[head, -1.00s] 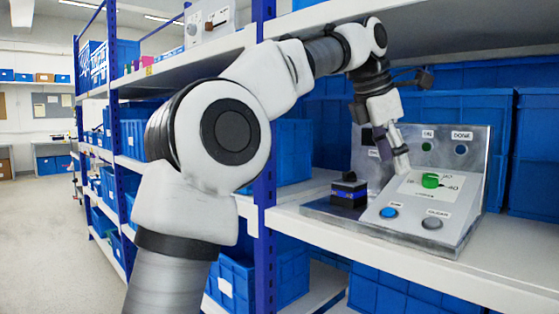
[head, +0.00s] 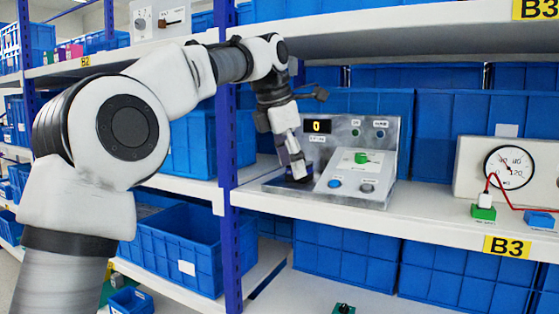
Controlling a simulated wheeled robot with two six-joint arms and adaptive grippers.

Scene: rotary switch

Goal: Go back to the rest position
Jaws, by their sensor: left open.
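My left gripper (head: 296,168) is at the left side of a grey metal control panel on the shelf, pointing down in front of a dark block whose contact with it I cannot make out. The panel (head: 391,145) has a green rotary knob (head: 361,158) on a white dial plate, a blue button (head: 335,183), a grey button (head: 366,188) and a small display (head: 318,127) that reads 0. The gripper is apart from the green knob. My right gripper is not in view.
The shelf board (head: 440,213) holds the panel. To the right stands a white box with a round gauge (head: 509,167) and red wires. Blue bins (head: 450,128) stand behind. A blue shelf post (head: 229,190) is left of the panel. The board between panel and gauge is clear.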

